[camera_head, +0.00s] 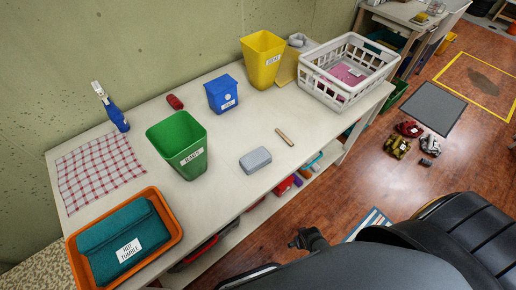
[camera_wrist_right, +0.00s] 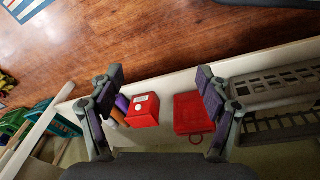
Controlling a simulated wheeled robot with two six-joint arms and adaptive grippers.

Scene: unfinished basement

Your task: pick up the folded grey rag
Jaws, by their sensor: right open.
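A grey folded block-like thing (camera_head: 255,160), which looks like the folded grey rag, lies flat on the white table (camera_head: 228,190) near its front edge. A smaller grey lump (camera_head: 296,40) sits at the back beside the white basket; I cannot tell what it is. My right gripper (camera_wrist_right: 160,78) is open and empty in the right wrist view, above the lower shelf, and the rag does not show there. In the head view, part of it (camera_head: 308,240) shows in front of the table, apart from the rag. My left gripper is not in view.
A yellow bin (camera_head: 262,60), white basket (camera_head: 348,72), checked cloth (camera_head: 98,170) and orange tray (camera_head: 172,222) stand farther off. A red box (camera_wrist_right: 144,110) is on the lower shelf.

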